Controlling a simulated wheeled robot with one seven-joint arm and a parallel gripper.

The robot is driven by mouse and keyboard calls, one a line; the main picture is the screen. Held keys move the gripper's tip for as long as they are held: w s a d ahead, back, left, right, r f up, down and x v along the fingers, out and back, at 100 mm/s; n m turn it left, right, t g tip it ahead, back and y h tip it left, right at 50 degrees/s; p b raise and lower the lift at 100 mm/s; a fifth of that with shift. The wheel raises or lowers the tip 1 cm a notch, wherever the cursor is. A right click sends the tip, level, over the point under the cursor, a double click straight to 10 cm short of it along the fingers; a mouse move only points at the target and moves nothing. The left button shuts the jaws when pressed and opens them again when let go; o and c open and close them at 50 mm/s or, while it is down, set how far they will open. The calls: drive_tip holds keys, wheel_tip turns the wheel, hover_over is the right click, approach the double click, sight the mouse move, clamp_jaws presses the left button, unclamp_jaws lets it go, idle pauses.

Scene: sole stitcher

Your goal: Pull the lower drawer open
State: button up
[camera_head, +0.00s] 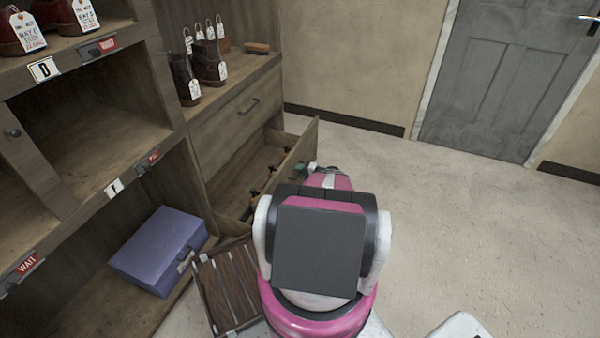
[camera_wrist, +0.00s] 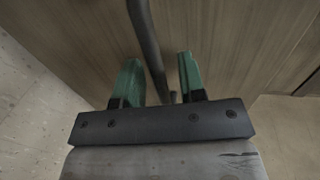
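The lower drawer (camera_head: 299,150) stands open, pulled out from the cabinet under a shut upper drawer. Several dark objects lie inside it. My gripper (camera_head: 306,169) is at the outer side of the drawer front, and my arm hides much of that area. In the wrist view my gripper (camera_wrist: 159,62) has its two green fingers apart, one on each side of the dark bar handle (camera_wrist: 145,30). Gaps show between the handle and both fingers. The wooden drawer front (camera_wrist: 225,45) fills the background there.
The upper drawer (camera_head: 238,118) is shut. A blue-purple box (camera_head: 158,250) lies in the low left compartment, beside a slatted wooden rack (camera_head: 228,285). Tagged boots (camera_head: 208,62) stand on top of the cabinet. The floor (camera_head: 470,230) to the right is clear, up to a grey door (camera_head: 500,80).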

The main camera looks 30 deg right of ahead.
drive_tip(key=v, duration=1)
drive_tip(key=shift+s+d, duration=0.25)
drive_tip(key=shift+s, duration=0.05)
